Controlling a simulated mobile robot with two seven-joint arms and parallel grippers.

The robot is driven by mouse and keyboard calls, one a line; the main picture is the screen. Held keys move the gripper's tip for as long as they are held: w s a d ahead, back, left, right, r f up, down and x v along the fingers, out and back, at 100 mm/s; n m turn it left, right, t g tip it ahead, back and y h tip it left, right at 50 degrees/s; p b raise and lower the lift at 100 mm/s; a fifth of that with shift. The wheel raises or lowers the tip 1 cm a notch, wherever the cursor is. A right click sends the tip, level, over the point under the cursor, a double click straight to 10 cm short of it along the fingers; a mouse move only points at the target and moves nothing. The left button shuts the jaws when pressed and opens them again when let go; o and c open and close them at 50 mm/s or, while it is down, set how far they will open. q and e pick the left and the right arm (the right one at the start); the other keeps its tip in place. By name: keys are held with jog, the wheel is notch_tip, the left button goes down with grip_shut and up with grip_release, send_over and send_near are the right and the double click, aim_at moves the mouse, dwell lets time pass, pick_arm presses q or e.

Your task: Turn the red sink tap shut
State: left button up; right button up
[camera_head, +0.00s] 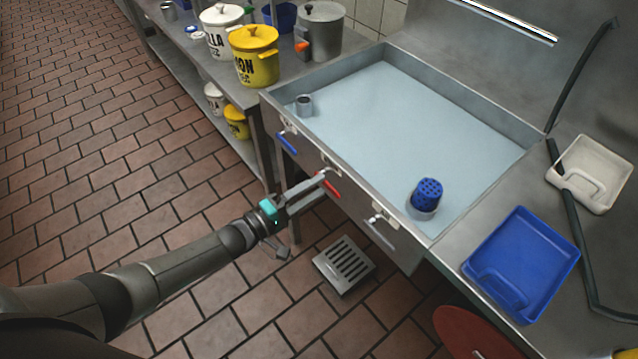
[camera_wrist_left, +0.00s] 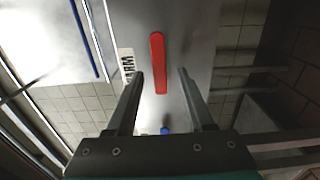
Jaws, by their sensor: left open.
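The red tap lever (camera_head: 328,185) is on the front panel of the sink (camera_head: 420,110), between a blue lever (camera_head: 287,144) and a metal one (camera_head: 381,231). In the left wrist view the red lever (camera_wrist_left: 158,62) is a long bar beside a label that seems to read "WARM". My left gripper (camera_head: 319,183) is open at the lever. In the left wrist view the lever's near end lies between the two fingertips (camera_wrist_left: 160,73), with gaps on both sides. I cannot tell whether either finger touches it. My right gripper is not in view.
A dark blue perforated cup (camera_head: 427,194) stands in the sink. A blue tray (camera_head: 522,262) and a white tray (camera_head: 590,172) lie on the right counter. Yellow (camera_head: 255,55) and white (camera_head: 222,30) pots stand at the back left.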

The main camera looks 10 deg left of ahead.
pick_arm(q)
jog(key=p+v, duration=0.1)
jog(key=v, duration=1.2)
jog(key=shift+s+a, duration=0.15)
jog(key=shift+s, duration=0.05)
jog(key=s+a+f+m+g+y, duration=0.1)
jog(key=s+f+m+g+y, duration=0.2)
jog(key=f, duration=0.7)
jog(key=s+a+f+m+g+y, duration=0.1)
jog(key=s+a+f+m+y, duration=0.3)
jog(key=f, duration=0.6)
jog(key=s+d+f+m+g+y, duration=0.1)
jog(key=s+d+f+m+g, duration=0.1)
jog(key=s, duration=0.6)
jog(key=s+d+f+m+g+y, duration=0.1)
jog(key=s+f+g, duration=0.3)
jog(key=s, duration=0.4)
jog(key=s+d+f+m+g+y, duration=0.2)
jog(key=s+d+f+m+g, duration=0.1)
jog(key=s, duration=0.5)
jog(key=shift+d+f, duration=0.3)
jog(key=shift+f, duration=0.6)
